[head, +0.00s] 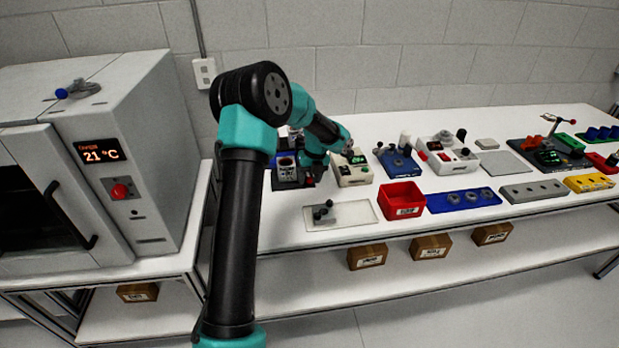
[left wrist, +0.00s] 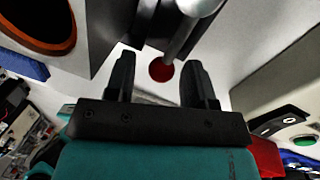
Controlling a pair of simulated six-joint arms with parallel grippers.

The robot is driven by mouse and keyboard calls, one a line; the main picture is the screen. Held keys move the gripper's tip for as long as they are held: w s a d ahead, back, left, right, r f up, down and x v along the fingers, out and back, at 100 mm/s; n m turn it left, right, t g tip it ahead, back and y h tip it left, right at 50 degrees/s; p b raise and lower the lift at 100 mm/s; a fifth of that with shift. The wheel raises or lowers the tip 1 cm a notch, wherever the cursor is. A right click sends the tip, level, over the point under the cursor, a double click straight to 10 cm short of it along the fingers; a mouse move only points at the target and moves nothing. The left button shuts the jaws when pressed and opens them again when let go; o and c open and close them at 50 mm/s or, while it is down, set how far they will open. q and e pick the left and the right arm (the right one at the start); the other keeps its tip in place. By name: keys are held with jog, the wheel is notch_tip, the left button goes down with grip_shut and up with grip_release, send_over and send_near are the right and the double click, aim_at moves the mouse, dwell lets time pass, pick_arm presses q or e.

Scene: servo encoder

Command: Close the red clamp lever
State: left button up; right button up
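My left gripper reaches down at the back left of the bench in the head view (head: 316,174), beside a dark-based fixture with a grey block (head: 287,177). In the left wrist view its two black fingers (left wrist: 157,78) are apart. A round red knob (left wrist: 161,71) shows between the fingertips, at the end of a grey metal rod (left wrist: 190,38); this looks like the clamp lever. I cannot tell whether the fingers touch it. In the head view my arm hides the lever. My right gripper is not in view.
A white box with a green button (head: 353,170) stands just right of my gripper. A red bin (head: 401,200) and a pale tray with dark knobs (head: 342,215) lie in front. A blue-based device (head: 397,162) is further right. A grey oven (head: 112,160) stands left.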

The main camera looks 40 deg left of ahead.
pick_arm(q)
jog(key=shift+r, duration=0.15)
jog(key=w+d+r, duration=0.1)
jog(key=w+r, duration=0.2)
jog(key=r, duration=1.3)
jog(key=shift+d+r, duration=0.3)
jog(key=shift+r, duration=0.1)
